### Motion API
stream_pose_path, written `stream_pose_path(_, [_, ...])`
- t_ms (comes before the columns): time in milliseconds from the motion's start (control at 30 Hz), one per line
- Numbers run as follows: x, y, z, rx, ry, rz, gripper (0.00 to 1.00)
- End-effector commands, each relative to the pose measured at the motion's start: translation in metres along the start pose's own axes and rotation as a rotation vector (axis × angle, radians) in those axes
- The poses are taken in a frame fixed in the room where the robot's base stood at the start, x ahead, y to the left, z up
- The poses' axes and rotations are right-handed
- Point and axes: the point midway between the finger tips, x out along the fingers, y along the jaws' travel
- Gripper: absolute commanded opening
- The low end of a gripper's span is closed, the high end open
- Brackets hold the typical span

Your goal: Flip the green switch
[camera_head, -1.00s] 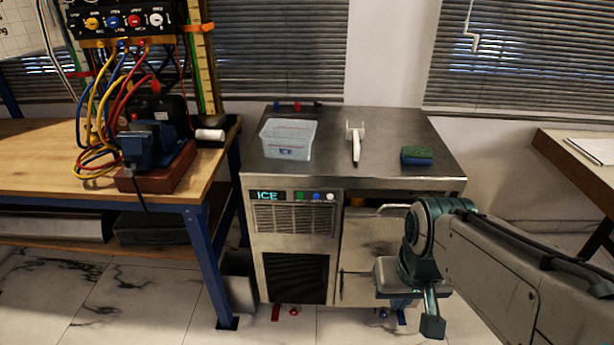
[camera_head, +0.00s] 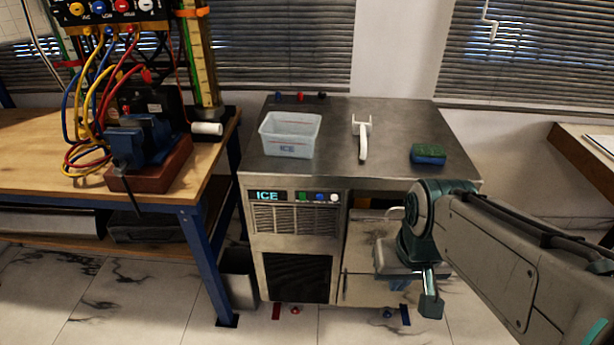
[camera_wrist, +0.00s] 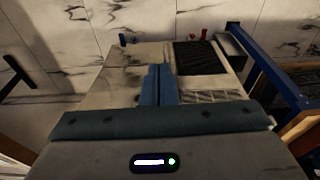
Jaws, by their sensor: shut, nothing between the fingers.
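The switch cannot be made out in the wrist view.
A wooden workbench (camera_head: 60,190) with a vise and cables stands left. A grey bin (camera_head: 239,283) stands between them. Space before the left panel looks clear.

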Motion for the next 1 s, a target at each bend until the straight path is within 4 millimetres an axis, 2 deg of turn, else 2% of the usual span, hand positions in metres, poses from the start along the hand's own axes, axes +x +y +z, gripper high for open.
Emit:
stream_pose_path(167, [0.006, 0.003, -0.005, -0.017, 0.017, 0.013, 0.0])
stream_pose_path(267, [0.021, 0.011, -0.021, -0.076, 0.075, 0.054, 0.0])
stream_pose_path(433, [0.059, 0.033, -0.075, -0.31, 0.265, 0.185, 0.0])
stream_pose_path(567, [0.085, 0.039, -0.124, -0.558, 0.434, 0.29, 0.0])
stream_pose_path(667, [0.102, 0.034, -0.157, -0.761, 0.56, 0.353, 0.0])
stream_pose_path(800, [0.125, 0.014, -0.192, -1.043, 0.744, 0.415, 0.0])
stream_pose_path(900, [0.141, -0.007, -0.209, -1.24, 0.886, 0.438, 0.0])
stream_pose_path(1000, [0.156, -0.032, -0.216, -1.417, 1.038, 0.445, 0.0])
